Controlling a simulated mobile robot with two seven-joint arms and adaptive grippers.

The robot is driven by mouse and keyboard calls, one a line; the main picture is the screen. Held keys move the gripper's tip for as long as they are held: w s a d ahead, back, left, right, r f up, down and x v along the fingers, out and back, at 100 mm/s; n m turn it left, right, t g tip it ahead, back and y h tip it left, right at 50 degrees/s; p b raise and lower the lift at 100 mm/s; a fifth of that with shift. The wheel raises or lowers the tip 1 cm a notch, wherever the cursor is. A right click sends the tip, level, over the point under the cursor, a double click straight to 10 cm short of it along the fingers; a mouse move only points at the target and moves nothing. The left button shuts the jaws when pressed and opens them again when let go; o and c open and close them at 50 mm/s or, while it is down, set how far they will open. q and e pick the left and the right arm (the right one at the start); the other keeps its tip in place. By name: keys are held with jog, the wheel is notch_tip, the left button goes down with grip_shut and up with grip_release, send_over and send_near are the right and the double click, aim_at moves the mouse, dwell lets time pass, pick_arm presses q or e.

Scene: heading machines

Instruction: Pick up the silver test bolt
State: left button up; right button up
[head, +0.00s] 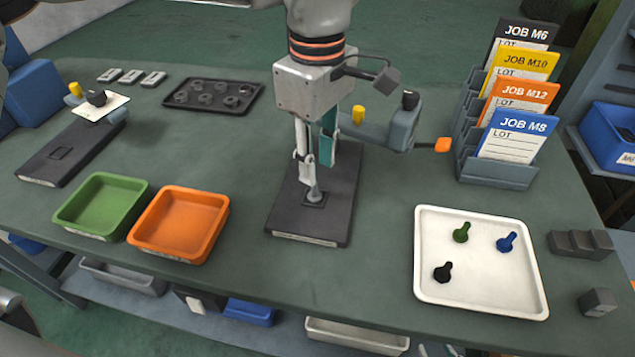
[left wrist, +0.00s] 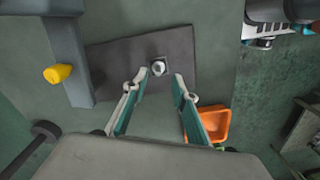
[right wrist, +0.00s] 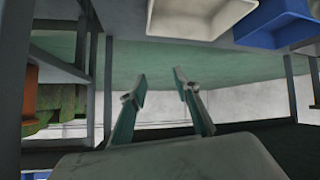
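The silver test bolt (head: 314,194) stands in a small dark socket on a black plate (head: 285,222) in the head view. In the left wrist view the bolt (left wrist: 159,68) shows as a pale round head just past the fingertips. My left gripper (head: 316,172) points down over it. Its fingers (left wrist: 160,77) are apart, with the bolt in line with the gap between them; I see no grip on it. My right gripper (right wrist: 156,85) is open and empty in the right wrist view, facing the space under the table, and is not in the head view.
A grey fixture with a yellow knob (head: 358,114) stands close behind my left gripper. Green (head: 72,228) and orange (head: 152,247) trays lie left. A white tray (head: 435,283) with three coloured bolts and a card rack (head: 497,174) are right. The front middle is clear.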

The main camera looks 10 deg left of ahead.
aim_at(315, 191)
pick_arm(q)
jog(key=shift+s+f, duration=0.1)
jog(key=shift+f, duration=0.65)
jog(key=f, duration=0.4)
jog(key=shift+w+a+f+b, duration=0.3)
jog(key=shift+w+f+b, duration=0.05)
jog(key=shift+f, duration=0.05)
grip_shut()
